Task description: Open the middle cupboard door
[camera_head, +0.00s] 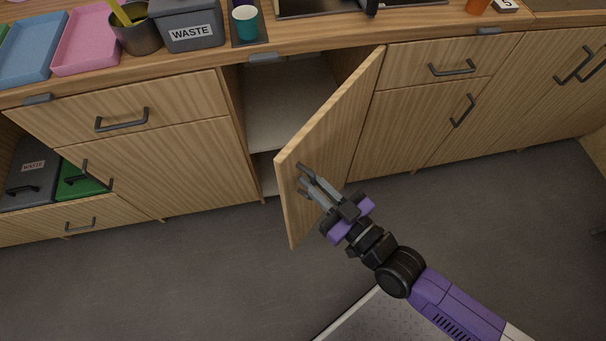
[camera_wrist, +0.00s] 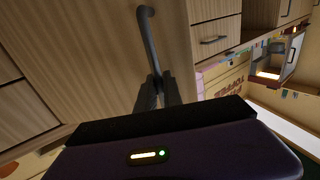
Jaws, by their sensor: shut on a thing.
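The middle cupboard door (camera_head: 330,135) stands swung well out from the cabinet front, hinged on its right side. Behind it the cupboard interior (camera_head: 290,105) shows, with pale shelves. My gripper (camera_head: 304,181) is at the door's free edge, on its outer face. In the wrist view my gripper (camera_wrist: 157,88) is shut on the lower end of the dark door handle (camera_wrist: 149,40). In the head view the handle is hard to tell from the fingers.
A drawer (camera_head: 130,115) and panel are left of the opening; closed fronts with dark handles are at right. An open compartment at far left holds a grey waste bin (camera_head: 32,175) and a green bin (camera_head: 80,182). The counter above carries trays and a waste box (camera_head: 188,25). Grey floor is clear.

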